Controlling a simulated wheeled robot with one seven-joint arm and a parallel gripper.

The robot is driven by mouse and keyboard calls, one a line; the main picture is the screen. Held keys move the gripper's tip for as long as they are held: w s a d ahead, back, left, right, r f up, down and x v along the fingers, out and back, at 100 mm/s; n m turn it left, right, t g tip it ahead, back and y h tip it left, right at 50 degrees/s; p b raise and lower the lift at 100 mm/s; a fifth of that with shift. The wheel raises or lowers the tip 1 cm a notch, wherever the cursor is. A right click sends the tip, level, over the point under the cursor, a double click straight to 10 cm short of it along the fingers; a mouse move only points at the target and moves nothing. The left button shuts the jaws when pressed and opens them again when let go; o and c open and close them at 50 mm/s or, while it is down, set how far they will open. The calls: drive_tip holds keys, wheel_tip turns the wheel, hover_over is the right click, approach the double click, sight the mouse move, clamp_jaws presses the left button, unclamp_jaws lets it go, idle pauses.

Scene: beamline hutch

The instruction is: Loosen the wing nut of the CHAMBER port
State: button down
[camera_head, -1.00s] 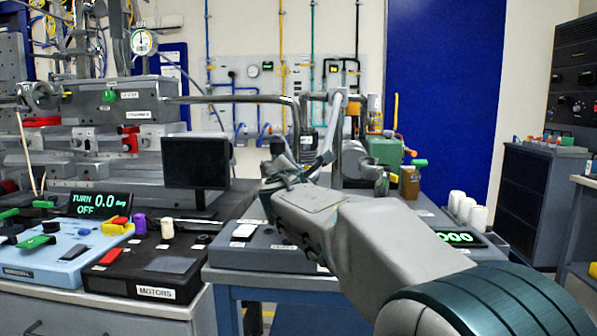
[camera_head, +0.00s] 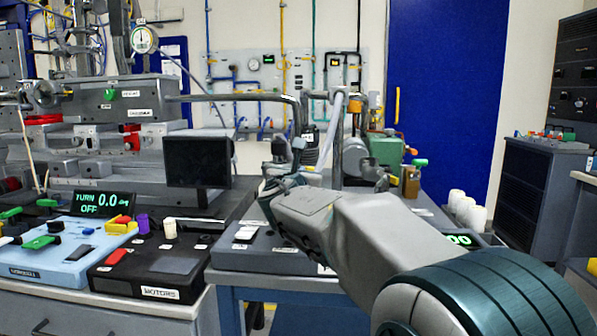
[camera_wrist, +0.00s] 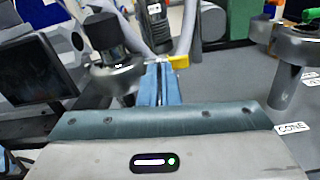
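My gripper (camera_head: 283,168) is at the front of the pipework in the head view, partly hidden by my own wrist. In the wrist view, narrow blue fingers (camera_wrist: 161,86) stick out past my gripper's body, close together. Whether anything is between them cannot be told. A dark, round-topped metal fitting (camera_wrist: 112,65) is just left of the fingers, and a yellow part (camera_wrist: 179,62) is just beyond them. A label that seems to read CHAMBER (camera_head: 140,112) is on the grey box at the left. I cannot make out the wing nut clearly in either view.
A black monitor (camera_head: 198,162) stands left of my gripper. A bent metal pipe (camera_head: 245,97) runs from the grey box towards it. A metal post (camera_wrist: 284,80) with a flat head is at the right in the wrist view. White cylinders (camera_head: 467,209) stand at the bench's right end.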

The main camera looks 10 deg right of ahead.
drive_tip(key=shift+r, duration=0.1)
idle(0.3)
drive_tip(key=c, duration=1.6)
unclamp_jaws()
drive_tip(key=shift+c, duration=0.2)
